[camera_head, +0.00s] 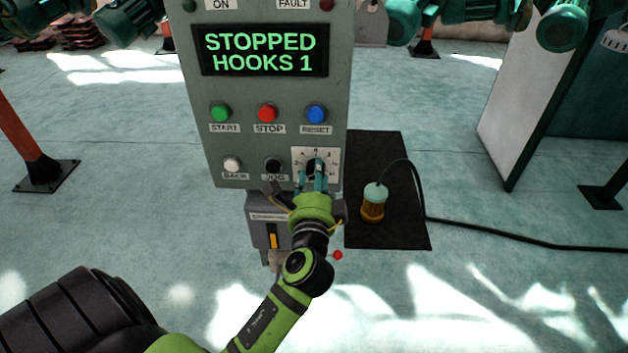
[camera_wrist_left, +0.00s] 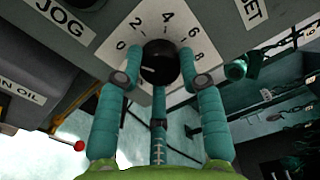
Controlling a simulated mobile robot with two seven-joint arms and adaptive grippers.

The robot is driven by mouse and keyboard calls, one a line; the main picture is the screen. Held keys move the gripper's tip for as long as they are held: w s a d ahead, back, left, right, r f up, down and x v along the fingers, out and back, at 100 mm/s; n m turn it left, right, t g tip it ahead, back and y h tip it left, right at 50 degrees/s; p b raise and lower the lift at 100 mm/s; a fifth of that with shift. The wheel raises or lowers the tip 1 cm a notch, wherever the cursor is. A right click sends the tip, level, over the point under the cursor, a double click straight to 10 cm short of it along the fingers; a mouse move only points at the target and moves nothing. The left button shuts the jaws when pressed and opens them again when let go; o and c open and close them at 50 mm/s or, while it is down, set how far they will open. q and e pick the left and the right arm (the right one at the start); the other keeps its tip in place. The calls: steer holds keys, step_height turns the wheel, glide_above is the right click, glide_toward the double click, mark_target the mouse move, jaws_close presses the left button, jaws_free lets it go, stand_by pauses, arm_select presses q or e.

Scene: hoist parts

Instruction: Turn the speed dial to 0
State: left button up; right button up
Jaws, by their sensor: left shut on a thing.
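The speed dial is a black round knob (camera_wrist_left: 160,63) on a white scale plate (camera_head: 301,156) at the lower right of the grey control panel. In the left wrist view the numbers 0, 2, 4, 6 and 8 run around it from left over the top to right. A small pale mark shows at the knob's lower left; I cannot tell surely which number it stands for. My left gripper (camera_head: 314,180) is shut on the knob, its teal fingers around it from below; they also show in the left wrist view (camera_wrist_left: 158,76). My right gripper is out of view.
The grey panel (camera_head: 197,100) has START, STOP, RESET, BACK and JOG buttons close above and left of the dial. Its display (camera_head: 264,50) reads "STOPPED HOOKS 1". A corded pendant (camera_head: 373,202) stands on a black mat (camera_head: 405,225) to the right.

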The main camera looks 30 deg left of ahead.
arm_select(q)
steer(key=shift+d+f+n, duration=0.15)
steer(key=shift+f+n, duration=0.05)
steer(key=shift+n, duration=0.2)
steer(key=o, duration=1)
steer(key=shift+o, duration=0.7)
steer(key=shift+w+r, duration=0.1)
steer(key=shift+w, duration=0.05)
steer(key=v, duration=1.2)
